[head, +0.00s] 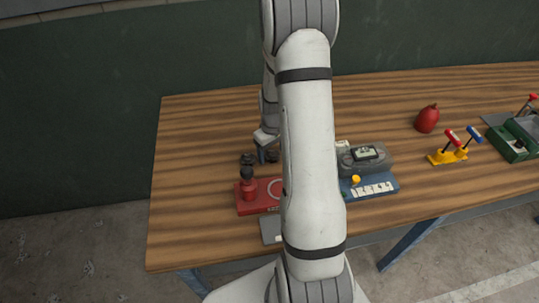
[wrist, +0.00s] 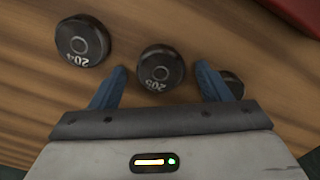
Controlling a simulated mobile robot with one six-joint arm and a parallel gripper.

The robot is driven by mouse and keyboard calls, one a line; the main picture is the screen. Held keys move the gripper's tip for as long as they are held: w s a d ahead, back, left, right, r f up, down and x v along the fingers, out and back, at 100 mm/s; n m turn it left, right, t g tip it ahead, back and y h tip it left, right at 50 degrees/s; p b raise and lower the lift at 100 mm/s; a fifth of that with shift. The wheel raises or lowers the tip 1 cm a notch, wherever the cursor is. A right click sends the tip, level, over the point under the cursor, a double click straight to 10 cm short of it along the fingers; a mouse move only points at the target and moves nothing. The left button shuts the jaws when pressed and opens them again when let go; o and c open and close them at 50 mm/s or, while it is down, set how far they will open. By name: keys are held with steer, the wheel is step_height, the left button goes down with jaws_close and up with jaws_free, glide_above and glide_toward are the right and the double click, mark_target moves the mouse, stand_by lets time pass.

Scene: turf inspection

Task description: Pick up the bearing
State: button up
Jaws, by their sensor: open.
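Three dark round pieces that look like bearings lie on the wooden table in the wrist view. One marked 205 (wrist: 160,68) sits between the fingertips of my gripper (wrist: 162,70). One marked 204 (wrist: 82,41) is to the left, outside the left finger. A third dark piece (wrist: 233,84) is partly hidden behind the right finger. My gripper is open, with a blue finger on either side of the 205 piece and a gap to each. In the head view, my gripper (head: 268,150) is over the table behind the red fixture, largely hidden by my arm.
A red fixture (head: 246,208) with a dark-topped post stands on the table (head: 400,100). A grey device (head: 376,167) and a blue board (head: 385,184) are right of my arm. A red rounded object (head: 427,118), yellow lever block (head: 440,158) and green box (head: 508,146) are farther right.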

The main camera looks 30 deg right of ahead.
steer(key=shift+c, duration=0.3)
steer(key=c, duration=1)
steer(key=shift+c, duration=0.5)
